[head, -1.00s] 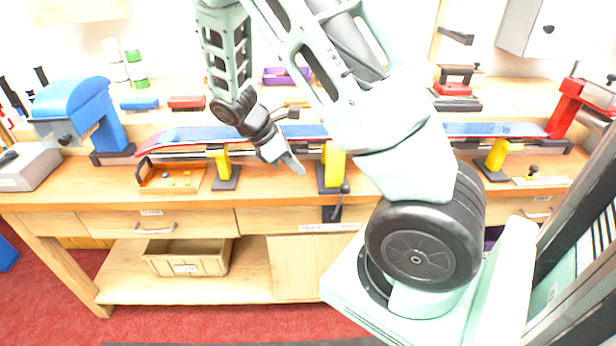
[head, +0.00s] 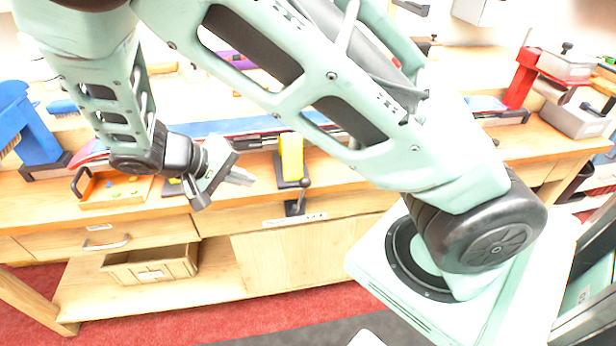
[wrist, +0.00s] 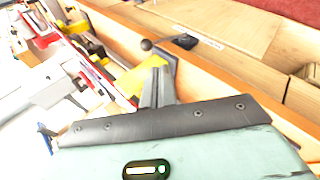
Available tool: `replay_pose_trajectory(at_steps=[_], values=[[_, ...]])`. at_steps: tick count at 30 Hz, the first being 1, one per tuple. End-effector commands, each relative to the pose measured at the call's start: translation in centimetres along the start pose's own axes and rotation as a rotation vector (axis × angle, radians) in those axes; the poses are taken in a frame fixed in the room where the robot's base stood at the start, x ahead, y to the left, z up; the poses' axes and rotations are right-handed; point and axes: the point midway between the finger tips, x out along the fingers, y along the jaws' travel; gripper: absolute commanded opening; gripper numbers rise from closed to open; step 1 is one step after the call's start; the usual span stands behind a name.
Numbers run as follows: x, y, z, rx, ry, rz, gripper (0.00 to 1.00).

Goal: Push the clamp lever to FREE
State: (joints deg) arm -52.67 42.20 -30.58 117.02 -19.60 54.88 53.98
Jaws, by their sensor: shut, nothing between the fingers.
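The clamp lever (head: 301,197) is a short dark lever with a round black knob, mounted on the bench's front edge below a yellow clamp post (head: 291,156). It stands up from its mount and leans slightly right; a pale label strip (head: 295,220) lies under it, its words too small to read. In the wrist view the lever's knob (wrist: 146,45) shows just past my fingertips. My gripper (head: 246,176) is shut and empty, left of the lever with a visible gap in the head view. In the wrist view my gripper (wrist: 158,72) overlaps the yellow post (wrist: 140,73).
An orange tray (head: 118,190) with small coloured pieces lies left of my gripper. A blue press (head: 30,125) stands at far left and a red one (head: 522,78) at right. A wooden bin (head: 150,264) sits on the lower shelf. Space in front of the bench edge is clear.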

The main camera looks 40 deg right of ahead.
Motion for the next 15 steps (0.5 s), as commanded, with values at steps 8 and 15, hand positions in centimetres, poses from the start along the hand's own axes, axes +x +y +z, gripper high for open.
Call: replay_pose_trajectory(at_steps=[8,15], values=[[1.6,-0.2,0.2,0.035,0.007,0.007,0.0],[6.5,-0.1,0.2,0.035,0.005,0.009,0.0]])
